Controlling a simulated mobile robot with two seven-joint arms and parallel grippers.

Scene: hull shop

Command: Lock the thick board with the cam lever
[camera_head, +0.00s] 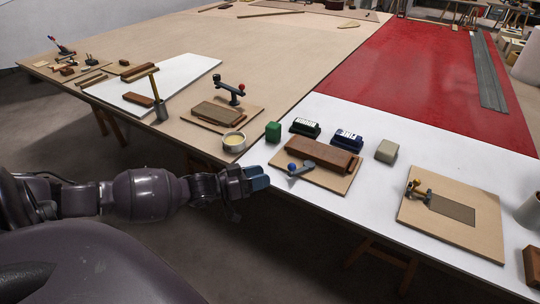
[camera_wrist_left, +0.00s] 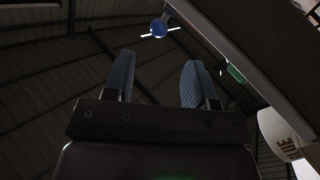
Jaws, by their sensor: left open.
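The thick brown board (camera_head: 321,156) lies on a light wooden base (camera_head: 338,183) on the white table area. Beside its front left edge is a cam lever (camera_head: 299,170) with a blue knob (camera_head: 292,166). The knob also shows at the top of the left wrist view (camera_wrist_left: 158,28). My left gripper (camera_head: 260,179) is at the table's front edge, left of the lever and apart from it. In the left wrist view its two blue fingers (camera_wrist_left: 157,82) stand apart with nothing between them. The lever's contact with the board is too small to tell.
A yellow-filled cup (camera_head: 234,142), green block (camera_head: 273,131), two labelled boxes (camera_head: 305,127) (camera_head: 346,139) and a pale block (camera_head: 386,151) surround the base. A hammer (camera_head: 157,98) is farther left.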

